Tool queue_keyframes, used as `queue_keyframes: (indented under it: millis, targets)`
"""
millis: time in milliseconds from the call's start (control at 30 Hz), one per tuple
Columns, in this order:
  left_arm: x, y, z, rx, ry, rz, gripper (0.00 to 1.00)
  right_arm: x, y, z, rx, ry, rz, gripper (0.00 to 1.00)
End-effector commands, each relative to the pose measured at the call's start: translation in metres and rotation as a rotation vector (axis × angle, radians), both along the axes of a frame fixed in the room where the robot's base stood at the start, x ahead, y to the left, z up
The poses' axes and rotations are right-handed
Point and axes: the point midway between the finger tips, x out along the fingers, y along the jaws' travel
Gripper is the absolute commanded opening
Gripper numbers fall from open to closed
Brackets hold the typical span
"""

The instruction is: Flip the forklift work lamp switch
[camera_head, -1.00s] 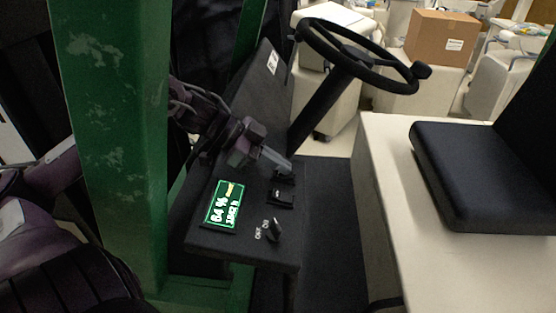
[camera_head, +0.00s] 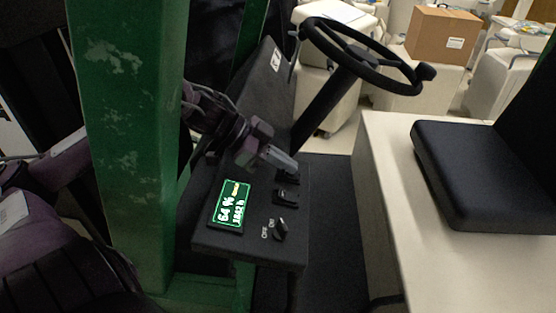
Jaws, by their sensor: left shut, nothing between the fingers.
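The forklift's black console (camera_head: 250,240) carries a lit green display (camera_head: 230,205), a rotary key-like knob (camera_head: 281,229) with small white lettering beside it, and black rocker switches. One switch (camera_head: 286,194) shows clearly. Another switch (camera_head: 288,176) behind it is partly hidden by my left gripper. My left gripper (camera_head: 284,161) reaches in past the green post and is shut and empty, its fingertips just above or at the far switch. I cannot tell whether they touch it. Which switch is the work lamp's is too small to read. My right gripper is not in view.
A green post (camera_head: 128,150) stands close to my left arm. The black steering wheel (camera_head: 360,55) and its column rise behind the console. A black seat (camera_head: 470,175) on a cream body is at right. A cardboard box (camera_head: 442,35) and covered carts stand behind.

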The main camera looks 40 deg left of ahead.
Motion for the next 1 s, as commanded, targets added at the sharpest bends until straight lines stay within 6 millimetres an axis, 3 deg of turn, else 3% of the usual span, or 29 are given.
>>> queue_keyframes:
  millis: [367,667,767,1000]
  targets:
    - [0.001,-0.003,0.011,-0.008,-0.016,-0.008,0.00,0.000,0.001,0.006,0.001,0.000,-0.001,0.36]
    - [0.007,0.007,0.048,-0.010,-0.009,0.002,0.00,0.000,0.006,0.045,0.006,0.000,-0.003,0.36]
    - [0.003,0.016,0.050,-0.010,-0.012,0.003,0.00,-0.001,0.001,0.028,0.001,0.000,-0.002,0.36]
    - [-0.011,0.039,0.087,-0.006,-0.011,0.005,0.00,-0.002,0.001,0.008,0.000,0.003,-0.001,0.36]
